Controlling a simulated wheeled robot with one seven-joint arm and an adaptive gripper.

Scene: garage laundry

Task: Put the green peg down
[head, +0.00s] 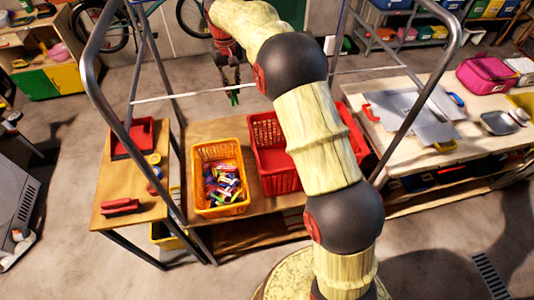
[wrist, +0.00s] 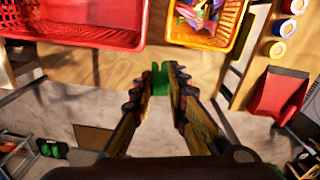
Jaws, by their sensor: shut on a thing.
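The green peg (head: 234,97) is small in the head view, at the lower end of my gripper (head: 231,78). In the wrist view the green peg (wrist: 160,80) is between the two fingertips of my gripper (wrist: 157,88), which is shut on it. The peg is held in the air, and nothing is seen under it in contact. In the head view it shows against the concrete floor beyond the wooden bench (head: 203,130). In the wrist view it overlaps the bench edge. My arm hides part of the bench and the red crate.
A yellow basket (head: 197,152) of colourful pegs and a red crate (head: 262,163) stand on the bench. A side table (head: 110,190) at left holds red items and rolls. A cluttered table (head: 400,170) stands at right. Metal rail posts (head: 100,80) rise nearby.

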